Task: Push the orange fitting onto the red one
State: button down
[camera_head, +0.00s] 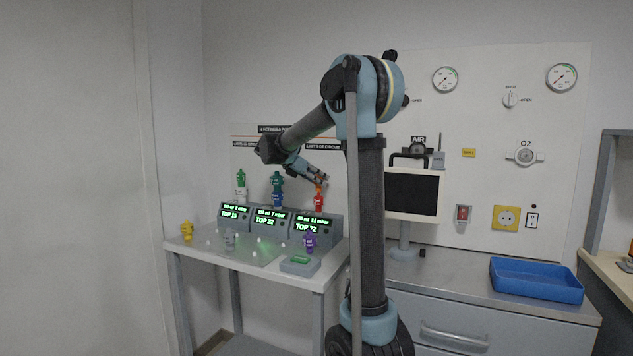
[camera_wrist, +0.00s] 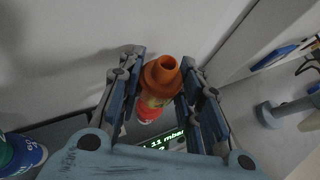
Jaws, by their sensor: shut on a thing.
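The orange fitting (camera_head: 320,182) is between the fingers of my gripper (camera_head: 323,178), directly above the red fitting (camera_head: 319,202) on the right-hand ventilator (camera_head: 331,229). In the wrist view my gripper (camera_wrist: 165,88) is shut on the orange fitting (camera_wrist: 161,76), whose open round top faces the camera. The red fitting (camera_wrist: 145,112) shows just below it, partly hidden. The two look in line and very close or touching. I cannot tell whether the orange one is seated on the red one.
The left ventilator (camera_head: 234,215) bears a green fitting (camera_head: 241,179) on a white one; the middle ventilator bears a dark green fitting (camera_head: 277,180) on a blue one (camera_head: 277,200). Yellow (camera_head: 187,230), grey (camera_head: 229,240) and purple (camera_head: 310,241) fittings stand on the table. A blue tray (camera_head: 536,282) is right.

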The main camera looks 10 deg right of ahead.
jog(key=shift+f, duration=0.95)
dwell(0.9)
jog(key=c, duration=1.1)
grip_release()
jog(key=shift+o, duration=0.2)
